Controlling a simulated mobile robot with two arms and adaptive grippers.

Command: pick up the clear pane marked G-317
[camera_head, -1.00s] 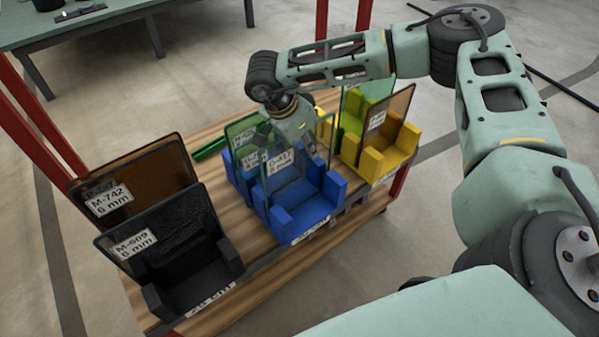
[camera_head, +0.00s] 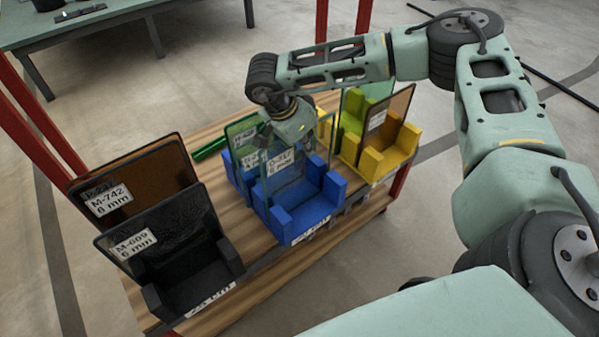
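The clear pane (camera_head: 292,175) has a white label that appears to read G-317, 6 mm. It stands upright in the front of the blue holder (camera_head: 300,213), between its blocks. My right gripper (camera_head: 304,143) hangs down over the pane's top edge, close to it, from an arm that comes in from the right. Its fingers are small and partly hidden by its own body, so I cannot tell whether they are open, shut or touching the glass. My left gripper is out of view.
Other clear panes (camera_head: 243,137) stand behind in the blue holder. A black holder (camera_head: 190,283) with dark and brown panes is at left. Yellow (camera_head: 392,156) and green holders with panes are at right. The wooden shelf (camera_head: 262,285) has red posts.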

